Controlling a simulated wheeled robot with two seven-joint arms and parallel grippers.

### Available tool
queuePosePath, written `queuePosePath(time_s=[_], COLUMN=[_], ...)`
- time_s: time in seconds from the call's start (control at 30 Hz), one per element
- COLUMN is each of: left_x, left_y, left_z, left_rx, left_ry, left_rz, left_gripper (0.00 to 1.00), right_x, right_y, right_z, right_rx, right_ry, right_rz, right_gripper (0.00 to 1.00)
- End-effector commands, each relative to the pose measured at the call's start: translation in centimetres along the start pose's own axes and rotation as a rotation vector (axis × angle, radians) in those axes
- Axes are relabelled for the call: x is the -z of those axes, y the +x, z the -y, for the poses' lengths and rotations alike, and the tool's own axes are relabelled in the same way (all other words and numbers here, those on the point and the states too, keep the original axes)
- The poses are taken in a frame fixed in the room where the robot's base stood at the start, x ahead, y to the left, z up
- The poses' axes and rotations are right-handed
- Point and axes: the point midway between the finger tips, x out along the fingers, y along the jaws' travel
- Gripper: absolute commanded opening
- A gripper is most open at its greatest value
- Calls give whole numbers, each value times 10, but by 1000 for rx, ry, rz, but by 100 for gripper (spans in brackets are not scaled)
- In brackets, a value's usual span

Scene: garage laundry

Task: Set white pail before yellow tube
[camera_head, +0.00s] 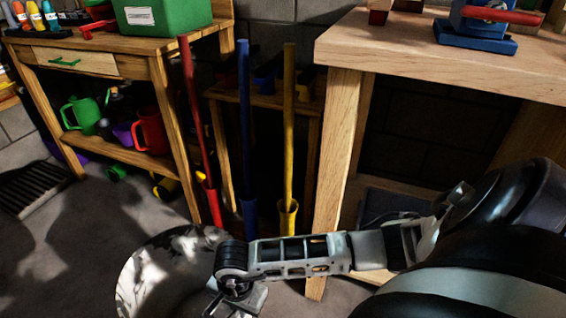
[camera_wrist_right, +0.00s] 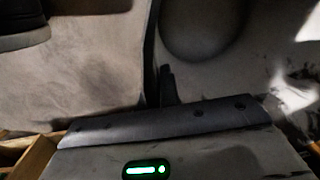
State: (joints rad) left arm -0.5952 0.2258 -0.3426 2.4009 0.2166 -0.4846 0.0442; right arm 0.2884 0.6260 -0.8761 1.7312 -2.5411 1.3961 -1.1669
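The white pail (camera_head: 150,275) is at the bottom of the head view, with light and shadow patches over it; its lower part is cut off by the frame. My right gripper (camera_head: 236,298) is at the pail's right side and appears shut on its rim. In the right wrist view pale surfaces fill the picture close up, and a dark finger (camera_wrist_right: 168,85) shows beside a thin edge. The yellow tube (camera_head: 288,218) stands upright on the floor beyond the gripper, with a yellow pole in it. My left gripper is not in view.
A blue tube (camera_head: 249,218) and a red tube (camera_head: 212,205) with poles stand left of the yellow one. A wooden workbench (camera_head: 400,60) is at right, its leg close to the yellow tube. A shelf table (camera_head: 110,155) is at left. Floor is open before the tubes.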

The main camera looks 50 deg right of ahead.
Motion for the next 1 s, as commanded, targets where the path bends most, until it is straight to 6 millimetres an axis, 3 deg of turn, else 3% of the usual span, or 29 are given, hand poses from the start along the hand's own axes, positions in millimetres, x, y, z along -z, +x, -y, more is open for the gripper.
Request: queuePosePath(time_s=[0.47,0.6,0.8,1.0], left_x=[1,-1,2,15], left_y=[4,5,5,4], left_z=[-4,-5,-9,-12], left_rx=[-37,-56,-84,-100], left_ry=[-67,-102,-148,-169], left_rz=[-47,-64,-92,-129], left_gripper=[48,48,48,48], right_x=[58,72,87,92], right_y=[34,54,77,83], right_z=[-59,-75,-90,-94], right_rx=[4,5,7,10], right_ry=[4,3,2,1], right_rz=[-4,-2,-3,-2], right_gripper=[0,0,0,0])
